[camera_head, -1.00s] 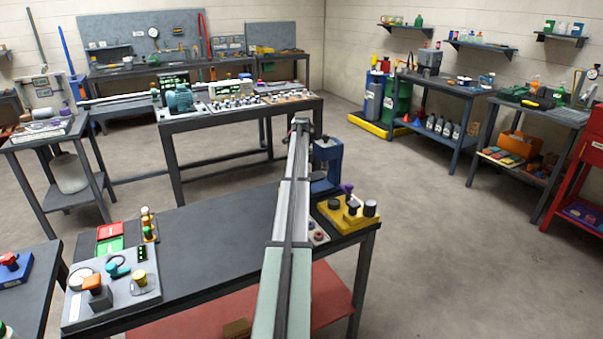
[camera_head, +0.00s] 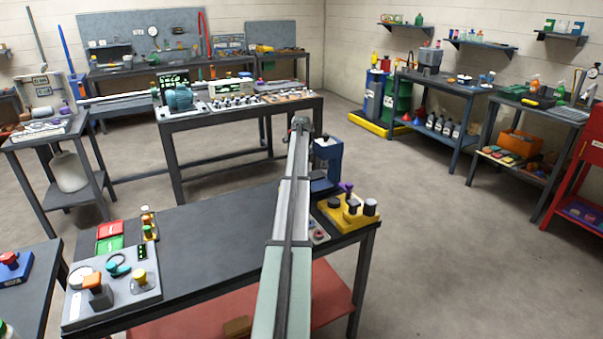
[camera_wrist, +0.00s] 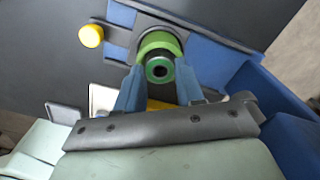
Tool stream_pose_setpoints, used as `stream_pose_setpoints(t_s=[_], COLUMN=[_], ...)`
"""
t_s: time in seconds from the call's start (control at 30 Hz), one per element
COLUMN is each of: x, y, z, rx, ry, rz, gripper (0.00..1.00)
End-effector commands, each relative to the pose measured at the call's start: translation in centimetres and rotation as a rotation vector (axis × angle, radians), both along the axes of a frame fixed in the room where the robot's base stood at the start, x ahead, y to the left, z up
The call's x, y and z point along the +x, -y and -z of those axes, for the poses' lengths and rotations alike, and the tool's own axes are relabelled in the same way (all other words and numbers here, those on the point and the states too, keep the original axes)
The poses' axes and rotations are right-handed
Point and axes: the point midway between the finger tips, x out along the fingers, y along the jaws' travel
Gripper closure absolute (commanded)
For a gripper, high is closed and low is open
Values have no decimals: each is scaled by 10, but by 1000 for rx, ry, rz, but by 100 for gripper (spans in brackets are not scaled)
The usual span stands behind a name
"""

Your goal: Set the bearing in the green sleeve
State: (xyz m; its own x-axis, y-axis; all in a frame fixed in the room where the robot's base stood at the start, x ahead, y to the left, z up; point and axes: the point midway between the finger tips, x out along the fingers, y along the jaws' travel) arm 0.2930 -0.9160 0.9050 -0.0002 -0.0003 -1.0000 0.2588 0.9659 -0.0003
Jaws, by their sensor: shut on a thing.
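In the wrist view, my gripper (camera_wrist: 160,67) has its two blue fingers closed on a round, dark green-rimmed piece with a black centre, which I take for the bearing (camera_wrist: 158,61). A brighter green ring, which looks like the green sleeve (camera_wrist: 157,40), shows just beyond it, by a dark round seat on a blue fixture. The two overlap in this view. I cannot tell whether the bearing is inside the sleeve or above it. In the head view, my arm hides the gripper and both pieces.
A blue press-like stand (camera_head: 327,160) is right of my arm. A yellow block with dark knobs (camera_head: 350,212) sits at the bench's right end. A grey control panel (camera_head: 112,290) and red and green trays (camera_head: 110,236) are at left. The middle of the dark bench (camera_head: 210,240) is clear.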

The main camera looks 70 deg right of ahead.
Motion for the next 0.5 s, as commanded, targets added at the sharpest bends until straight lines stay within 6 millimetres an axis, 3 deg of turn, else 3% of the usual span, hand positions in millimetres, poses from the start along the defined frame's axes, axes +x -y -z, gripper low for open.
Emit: stream_pose_setpoints(t_s=[0.37, 0.4, 0.5], x=[0, 0, 0], y=[0, 0, 0], z=[1, 1, 1], rx=[0, 0, 0], ry=[0, 0, 0], rz=[0, 0, 0], gripper=[85, 61, 51])
